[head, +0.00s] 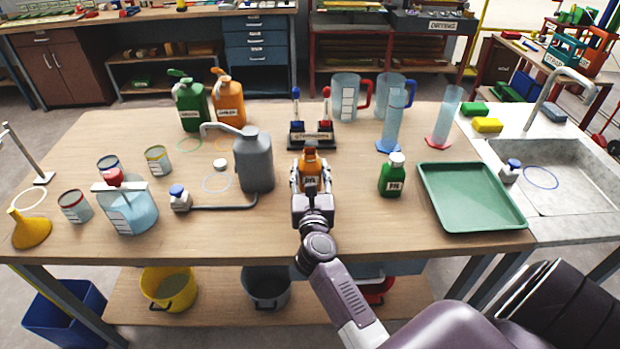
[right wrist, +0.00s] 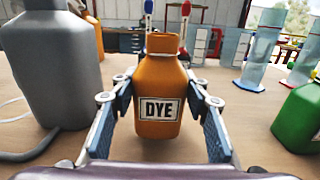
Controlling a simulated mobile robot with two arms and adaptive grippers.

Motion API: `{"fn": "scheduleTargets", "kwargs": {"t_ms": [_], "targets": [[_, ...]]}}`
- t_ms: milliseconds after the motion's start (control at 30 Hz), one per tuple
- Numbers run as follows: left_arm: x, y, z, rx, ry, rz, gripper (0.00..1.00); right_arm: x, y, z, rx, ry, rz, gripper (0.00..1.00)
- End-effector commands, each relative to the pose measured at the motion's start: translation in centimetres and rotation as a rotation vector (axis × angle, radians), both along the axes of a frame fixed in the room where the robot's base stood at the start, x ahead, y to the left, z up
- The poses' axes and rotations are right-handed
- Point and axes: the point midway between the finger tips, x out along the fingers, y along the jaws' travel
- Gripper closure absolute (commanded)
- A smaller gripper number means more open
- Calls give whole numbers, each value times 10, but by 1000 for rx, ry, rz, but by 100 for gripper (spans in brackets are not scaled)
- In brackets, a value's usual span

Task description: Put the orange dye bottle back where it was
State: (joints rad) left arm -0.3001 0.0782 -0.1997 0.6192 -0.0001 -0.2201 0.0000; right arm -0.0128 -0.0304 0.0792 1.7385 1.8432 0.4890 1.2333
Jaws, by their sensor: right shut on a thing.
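The orange dye bottle (head: 311,158) stands upright near the middle of the wooden table, its DYE label facing me. It also shows in the right wrist view (right wrist: 158,95). My right gripper (head: 311,184) is shut on it, with one finger pad on each side of its body. I cannot tell whether its base touches the table or is slightly above it. My left gripper is not in view.
A grey jug (head: 256,162) stands left of the bottle, a green bottle (head: 392,176) right. The pen stand (head: 311,138) is close behind. A green tray (head: 471,225) lies right. Coloured rings mark the tabletop, including a white ring (head: 204,184). Front-centre table is clear.

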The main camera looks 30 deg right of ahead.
Motion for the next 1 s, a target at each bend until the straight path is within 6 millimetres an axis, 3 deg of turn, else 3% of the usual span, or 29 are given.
{"fn": "scheduleTargets", "kwargs": {"t_ms": [33,100,533,567,600,733,1000], "targets": [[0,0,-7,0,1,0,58,0,0,-12,-2,2,1,92],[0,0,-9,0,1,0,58,0,0,-17,-1,0,1,92],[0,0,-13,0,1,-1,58,0,0,-22,-1,-1,1,92],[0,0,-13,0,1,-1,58,0,0,-22,-1,-1,1,56],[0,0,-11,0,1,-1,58,0,0,-21,-1,-1,1,52],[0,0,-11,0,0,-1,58,0,0,-21,-1,-1,1,40],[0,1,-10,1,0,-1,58,0,0,-20,-1,-1,1,40]]}}
